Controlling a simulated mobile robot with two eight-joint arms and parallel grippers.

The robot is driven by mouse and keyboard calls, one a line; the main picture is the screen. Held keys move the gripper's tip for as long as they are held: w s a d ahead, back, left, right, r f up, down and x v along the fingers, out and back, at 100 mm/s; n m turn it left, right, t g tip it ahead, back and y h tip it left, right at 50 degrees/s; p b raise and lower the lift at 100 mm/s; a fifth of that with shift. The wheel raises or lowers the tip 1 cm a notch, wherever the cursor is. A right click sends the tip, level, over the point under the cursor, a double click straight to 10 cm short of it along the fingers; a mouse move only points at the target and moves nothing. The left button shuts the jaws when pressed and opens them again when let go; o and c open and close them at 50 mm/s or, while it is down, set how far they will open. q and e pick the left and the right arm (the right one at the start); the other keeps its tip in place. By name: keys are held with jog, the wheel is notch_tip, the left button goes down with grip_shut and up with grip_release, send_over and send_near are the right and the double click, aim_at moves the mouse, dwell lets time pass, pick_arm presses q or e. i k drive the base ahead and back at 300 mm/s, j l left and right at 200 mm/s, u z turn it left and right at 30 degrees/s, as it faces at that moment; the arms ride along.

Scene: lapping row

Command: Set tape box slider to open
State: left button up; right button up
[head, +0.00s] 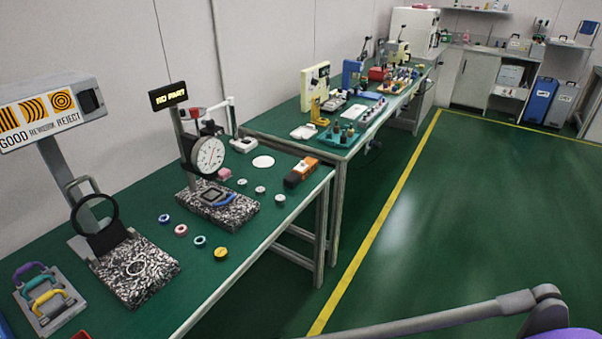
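No thing in the head view is labelled as the tape box. An orange and black box (301,172) lies near the right end of the nearest green bench and may be it, but it is too small to tell. I cannot make out a slider on it or its setting. Neither of my grippers shows. A grey arm link comes in at the bottom right, over the floor, and its gripper end is out of view.
The nearest green bench (180,289) holds a dial gauge (209,155) on a speckled stone base, a ring magnifier stand and several small rings and discs. A second bench with coloured devices stands beyond it. The green floor (450,215) right of the yellow line is clear.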

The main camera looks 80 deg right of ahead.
aim_at(302, 167)
jog(key=z, duration=2.85)
